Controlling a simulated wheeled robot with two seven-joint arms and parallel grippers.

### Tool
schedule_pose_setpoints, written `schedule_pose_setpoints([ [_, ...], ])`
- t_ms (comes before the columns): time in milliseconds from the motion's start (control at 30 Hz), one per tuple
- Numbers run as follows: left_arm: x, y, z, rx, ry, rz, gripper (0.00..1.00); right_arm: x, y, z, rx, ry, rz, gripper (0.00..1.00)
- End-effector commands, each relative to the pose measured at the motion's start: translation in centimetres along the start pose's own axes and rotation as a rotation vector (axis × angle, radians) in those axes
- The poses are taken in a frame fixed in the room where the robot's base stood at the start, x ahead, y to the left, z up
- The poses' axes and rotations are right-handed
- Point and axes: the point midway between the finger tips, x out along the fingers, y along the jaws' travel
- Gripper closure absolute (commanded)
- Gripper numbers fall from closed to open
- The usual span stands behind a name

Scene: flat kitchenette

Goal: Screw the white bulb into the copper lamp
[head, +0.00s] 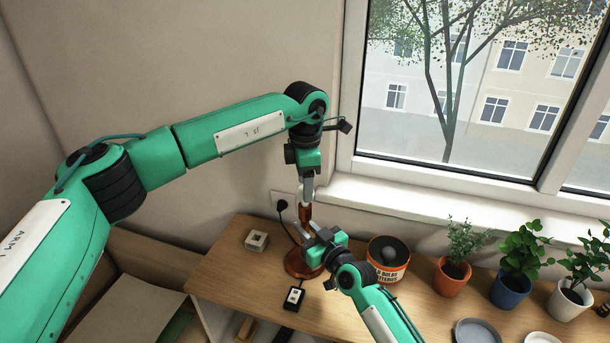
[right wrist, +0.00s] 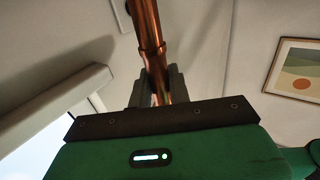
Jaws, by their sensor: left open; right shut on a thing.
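The copper lamp (head: 305,213) stands upright on the wooden desk, its round base partly hidden behind my right arm. My right gripper (head: 314,234) is shut on the lamp's stem; the right wrist view shows the copper tube (right wrist: 150,50) rising from between its fingers (right wrist: 158,88). My left gripper (head: 307,190) is open and points down right at the top of the lamp. I cannot make out the white bulb clearly; a pale shape between the left fingers and the lamp top is too small to tell.
A small pale box (head: 257,240) stands left of the lamp. A black switch box (head: 293,298) lies in front of it. A tin for old bulbs (head: 388,268) holds a dark round thing. Potted plants (head: 454,270) and plates (head: 478,332) fill the right side. The window is behind.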

Motion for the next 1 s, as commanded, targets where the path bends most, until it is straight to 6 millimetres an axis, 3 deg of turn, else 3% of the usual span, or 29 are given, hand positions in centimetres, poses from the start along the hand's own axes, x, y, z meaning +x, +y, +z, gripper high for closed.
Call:
schedule_pose_setpoints([
  [200,-1.0,0.0,0.0,-0.350,-0.001,0.001,0.43,0.0,0.0,0.1,0.000,-0.001,0.001,1.00],
  [433,-1.7,0.0,0.0,-0.612,-0.001,0.000,0.43,0.0,0.0,0.1,0.000,-0.001,0.001,1.00],
  [633,-1.9,0.0,-0.1,-0.698,0.000,0.000,0.43,0.0,0.0,0.1,0.000,-0.001,0.001,1.00],
  [1000,-1.7,0.0,-0.1,-0.702,0.000,0.000,0.43,0.0,0.0,0.1,0.000,-0.001,0.000,1.00],
])
